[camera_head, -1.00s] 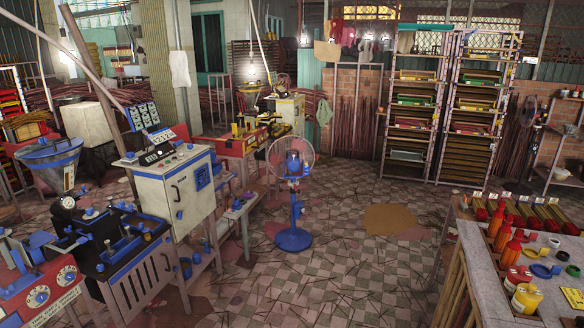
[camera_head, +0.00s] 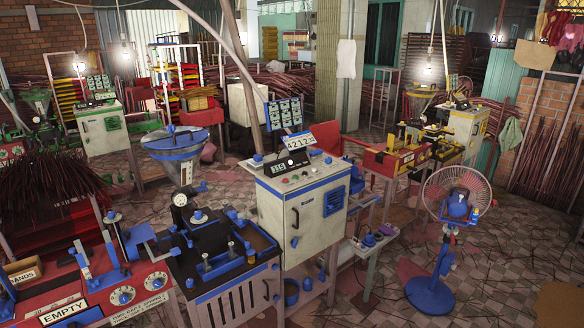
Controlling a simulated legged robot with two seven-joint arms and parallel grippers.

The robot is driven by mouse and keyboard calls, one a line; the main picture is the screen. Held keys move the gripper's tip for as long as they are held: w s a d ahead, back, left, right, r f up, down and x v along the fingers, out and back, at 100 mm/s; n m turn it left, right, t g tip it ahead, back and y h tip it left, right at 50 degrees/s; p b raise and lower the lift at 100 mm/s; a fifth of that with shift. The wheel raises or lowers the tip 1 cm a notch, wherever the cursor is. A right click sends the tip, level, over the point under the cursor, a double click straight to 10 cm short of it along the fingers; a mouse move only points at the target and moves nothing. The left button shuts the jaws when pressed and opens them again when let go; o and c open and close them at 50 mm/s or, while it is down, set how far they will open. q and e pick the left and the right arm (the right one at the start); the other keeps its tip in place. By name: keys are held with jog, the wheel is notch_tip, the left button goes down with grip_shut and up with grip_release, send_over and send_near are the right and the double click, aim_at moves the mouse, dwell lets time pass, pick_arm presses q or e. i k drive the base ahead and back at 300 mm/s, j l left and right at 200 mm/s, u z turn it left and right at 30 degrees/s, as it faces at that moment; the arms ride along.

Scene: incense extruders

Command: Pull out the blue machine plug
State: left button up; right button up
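The blue machine stands in the middle of the view. It has a white control cabinet (camera_head: 302,215) with blue trim, a display and a number plate, a blue hopper (camera_head: 174,142), and a dark extruder bench (camera_head: 222,262) with blue edges. I cannot make out its plug or cord for certain; small blue items (camera_head: 374,238) lie on a low side table right of the cabinet, too small to identify. Neither of my grippers is in view.
A blue standing fan (camera_head: 436,292) is at the right on the tiled floor. Yellow (camera_head: 466,130) and green (camera_head: 103,128) machines stand farther back. Open floor lies between the side table and the fan.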

aim_at(257, 158)
jog(key=i+l+u, duration=0.2)
jog(key=i+u, duration=0.15)
jog(key=i+l+u, duration=0.15)
jog(key=u, duration=0.35)
jog(key=i+l+u, duration=0.1)
jog(key=l+u, duration=0.35)
jog(key=j, duration=0.15)
